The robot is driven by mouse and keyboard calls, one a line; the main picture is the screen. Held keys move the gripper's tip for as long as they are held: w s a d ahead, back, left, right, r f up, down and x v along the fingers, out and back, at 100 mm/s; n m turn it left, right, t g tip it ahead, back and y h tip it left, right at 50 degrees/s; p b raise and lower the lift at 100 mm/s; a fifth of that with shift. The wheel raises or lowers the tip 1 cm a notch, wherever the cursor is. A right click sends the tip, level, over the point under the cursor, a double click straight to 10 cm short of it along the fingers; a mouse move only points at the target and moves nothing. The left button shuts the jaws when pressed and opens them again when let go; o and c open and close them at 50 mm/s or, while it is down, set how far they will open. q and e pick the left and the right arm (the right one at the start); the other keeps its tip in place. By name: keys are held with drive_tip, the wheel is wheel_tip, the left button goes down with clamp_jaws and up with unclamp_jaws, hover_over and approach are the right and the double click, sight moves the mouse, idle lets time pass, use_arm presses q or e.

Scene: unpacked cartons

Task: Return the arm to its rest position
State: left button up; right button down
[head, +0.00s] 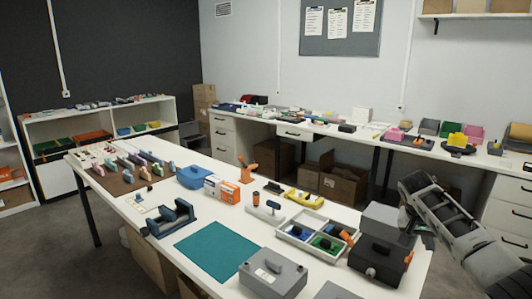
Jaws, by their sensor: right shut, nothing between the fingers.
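My right arm comes in from the right edge of the head view. Its gripper (415,220) is at the right end of the white table (150,238), beside and partly in front of a dark grey box (383,254). I see nothing held in it, and its fingers are shut. I cannot tell whether it touches the box. My left gripper is not in view.
The table holds a teal mat (218,250), a grey case (272,273), a divided tray (290,238), a blue holder (171,219) and a brown board (120,184) with several coloured pieces. A cluttered counter (262,118) runs along the back wall.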

drive_tip(key=s+d+r+m+g+h, duration=0.1)
drive_tip(key=s+d, duration=0.2)
drive_tip(key=d, duration=0.4)
drive_tip(key=s+d+r+m, duration=0.1)
drive_tip(key=s+d+r, duration=0.15)
drive_tip(key=d, duration=0.55)
drive_tip(key=s+a+f+n+t+y, duration=0.1)
drive_tip(key=s+a+f+n+t, duration=0.2)
drive_tip(key=f, duration=0.5)
drive_tip(key=s+a+f+n, duration=0.25)
drive_tip(key=a+f, duration=0.25)
drive_tip(key=f, duration=0.3)
drive_tip(key=s+a+f+n+t+y, duration=0.15)
drive_tip(key=a+f+n, duration=0.25)
drive_tip(key=f, duration=0.4)
drive_tip(key=s+a+f+n+t+y, duration=0.1)
drive_tip(key=s+a+n+t+y, duration=0.45)
drive_tip(key=s+a, duration=1.25)
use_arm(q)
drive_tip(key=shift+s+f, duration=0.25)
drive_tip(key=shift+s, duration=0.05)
use_arm(e)
drive_tip(key=s+a+m+y, duration=0.1)
drive_tip(key=s+a+m, duration=0.1)
drive_tip(key=a, duration=0.7)
drive_tip(key=shift+s+a+r+m+g, duration=0.3)
drive_tip(key=shift+s+a+r+m, duration=0.05)
drive_tip(key=shift+r+m, duration=0.05)
